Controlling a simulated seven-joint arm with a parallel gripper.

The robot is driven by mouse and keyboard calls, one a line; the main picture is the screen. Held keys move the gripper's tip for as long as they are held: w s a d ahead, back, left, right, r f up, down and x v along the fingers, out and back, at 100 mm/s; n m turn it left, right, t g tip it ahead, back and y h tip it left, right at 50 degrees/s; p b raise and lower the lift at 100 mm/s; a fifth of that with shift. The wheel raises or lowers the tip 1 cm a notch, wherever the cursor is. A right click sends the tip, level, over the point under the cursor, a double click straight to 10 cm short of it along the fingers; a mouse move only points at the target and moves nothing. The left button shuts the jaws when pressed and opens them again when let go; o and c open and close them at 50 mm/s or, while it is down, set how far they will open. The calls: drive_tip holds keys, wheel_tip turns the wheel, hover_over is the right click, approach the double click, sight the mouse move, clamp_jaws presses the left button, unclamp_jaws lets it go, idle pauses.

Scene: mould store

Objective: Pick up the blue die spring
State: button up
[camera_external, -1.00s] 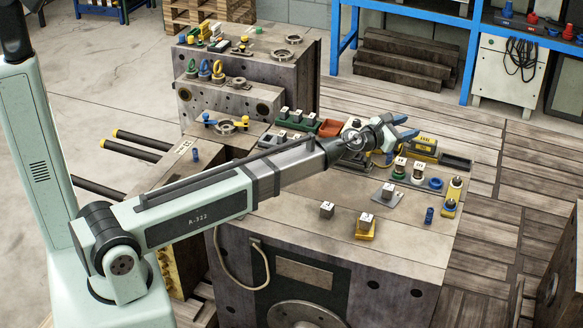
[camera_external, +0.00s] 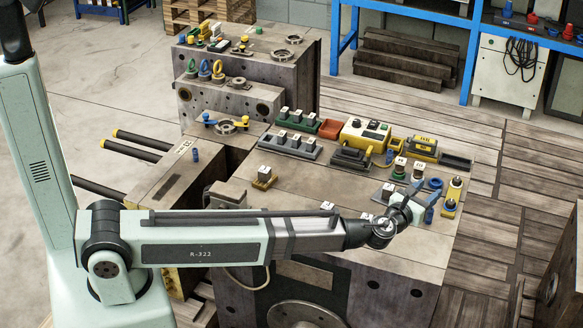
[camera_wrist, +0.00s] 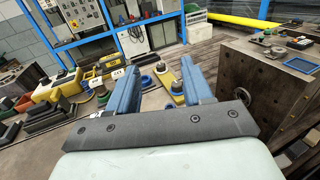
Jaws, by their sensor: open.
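A second small blue cylinder (camera_external: 195,155) stands on the left part of the block.
A yellow holder with round knobs (camera_external: 453,195) and a blue ring (camera_external: 435,184) stand just beyond my gripper. A yellow control box (camera_external: 364,136) and trays of marked blocks (camera_external: 291,146) stand farther back. The block's middle top is mostly clear.

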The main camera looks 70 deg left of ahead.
wheel_tip(320, 180, down, 10)
drive_tip(key=shift+r, duration=0.1)
drive_tip(key=shift+w+a, duration=0.15)
drive_tip(key=shift+w, duration=0.15)
drive_tip(key=shift+x, duration=3.5)
clamp_jaws()
